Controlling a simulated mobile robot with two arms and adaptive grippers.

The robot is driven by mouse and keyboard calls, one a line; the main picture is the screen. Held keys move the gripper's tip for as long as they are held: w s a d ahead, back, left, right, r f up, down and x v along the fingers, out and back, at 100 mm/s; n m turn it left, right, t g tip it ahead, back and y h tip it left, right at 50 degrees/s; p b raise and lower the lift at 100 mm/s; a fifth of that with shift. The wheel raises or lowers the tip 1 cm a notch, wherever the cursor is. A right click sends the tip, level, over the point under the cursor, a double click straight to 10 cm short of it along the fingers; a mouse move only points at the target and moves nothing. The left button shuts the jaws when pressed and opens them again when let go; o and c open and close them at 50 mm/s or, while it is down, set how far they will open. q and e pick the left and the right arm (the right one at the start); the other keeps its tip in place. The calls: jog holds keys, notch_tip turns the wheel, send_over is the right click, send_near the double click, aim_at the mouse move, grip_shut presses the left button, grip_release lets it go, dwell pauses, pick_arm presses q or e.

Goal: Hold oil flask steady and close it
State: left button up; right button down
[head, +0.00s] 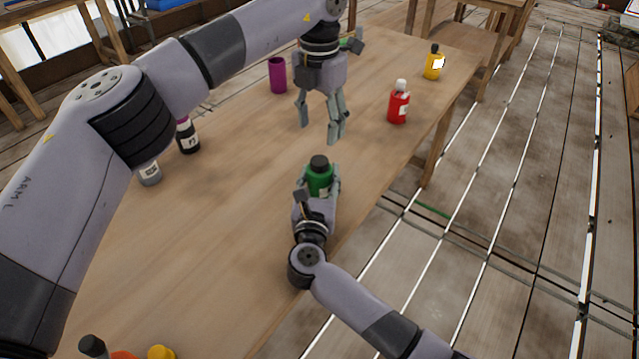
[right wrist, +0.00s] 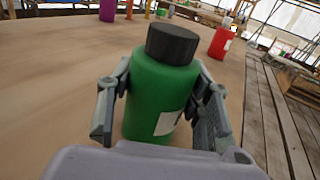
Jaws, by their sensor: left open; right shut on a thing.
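The green oil flask (head: 320,178) stands upright on the table, with a black cap (head: 319,162) on its top. My right gripper (head: 320,185) is shut around the flask's body from the near side. In the right wrist view the green flask (right wrist: 160,100) sits between the two fingers and its black cap (right wrist: 172,45) rests on top; I cannot tell how tight the cap is. My left gripper (head: 320,125) is open and empty, pointing down above and beyond the flask, apart from the cap.
A red bottle (head: 398,106) and a yellow bottle (head: 433,65) stand near the table's right edge. A purple cup (head: 277,76) is behind my left gripper. A black bottle (head: 187,137) and a grey one (head: 149,174) stand at left. The table (head: 230,230) around the flask is clear.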

pick_arm(q)
jog(key=shift+r, duration=1.5)
pick_arm(e)
jog(key=c, duration=0.7)
grip_release()
jog(key=shift+c, duration=0.2)
jog(key=shift+s+a+f, duration=0.1)
jog(key=shift+s, duration=0.4)
jog(key=s, duration=0.7)
jog(key=s+a, duration=0.1)
jog(key=s, duration=0.3)
